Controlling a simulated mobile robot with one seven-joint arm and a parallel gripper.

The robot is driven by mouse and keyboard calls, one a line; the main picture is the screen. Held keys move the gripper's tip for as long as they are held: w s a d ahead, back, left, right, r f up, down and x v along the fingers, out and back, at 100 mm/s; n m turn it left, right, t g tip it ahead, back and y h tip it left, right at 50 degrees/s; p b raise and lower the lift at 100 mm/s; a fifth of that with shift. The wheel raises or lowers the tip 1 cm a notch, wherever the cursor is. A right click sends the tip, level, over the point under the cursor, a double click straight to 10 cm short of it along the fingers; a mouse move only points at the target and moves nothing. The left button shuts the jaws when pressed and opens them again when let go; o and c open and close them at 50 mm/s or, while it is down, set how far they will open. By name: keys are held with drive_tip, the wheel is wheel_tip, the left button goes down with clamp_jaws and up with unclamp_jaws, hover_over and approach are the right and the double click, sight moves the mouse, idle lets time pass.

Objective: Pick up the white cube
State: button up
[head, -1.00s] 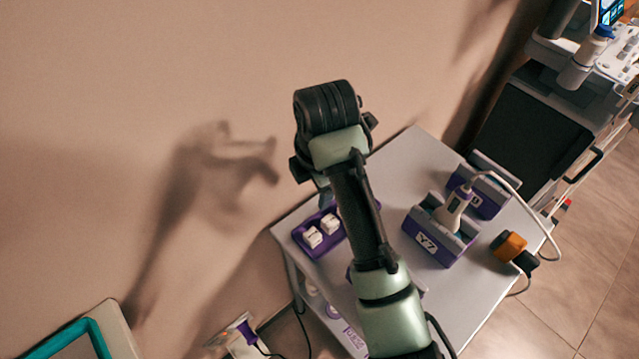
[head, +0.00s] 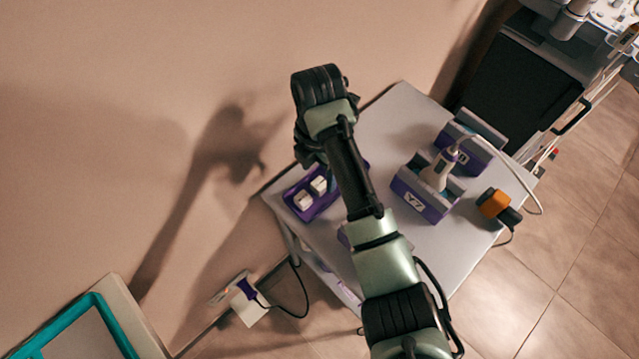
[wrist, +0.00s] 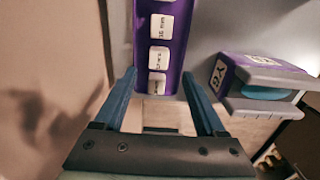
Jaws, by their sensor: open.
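Several white cubes with dark lettering sit in a row in a purple tray (wrist: 181,50). In the wrist view I see a far cube (wrist: 162,25), a middle cube (wrist: 159,56) and a near cube (wrist: 157,83). My gripper (wrist: 158,76) is open and empty, its two fingers apart on either side of the tray's near end, in line with the near cube. I cannot tell its height above the cube. In the head view two cubes (head: 304,200) (head: 319,185) show in the tray (head: 320,206); my arm hides the rest and the fingertips.
The tray is on a grey table (head: 400,112) by the wall. To its right stand purple holders, one with a white probe (head: 437,173), and an orange block (head: 494,203). In the wrist view a purple holder (wrist: 258,80) is right of my fingers. A power outlet (head: 243,298) is below.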

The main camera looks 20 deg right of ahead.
sight(319, 184)
drive_tip(key=f, duration=0.5)
drive_tip(key=shift+w+d, duration=0.2)
drive_tip(key=shift+d, duration=0.05)
clamp_jaws()
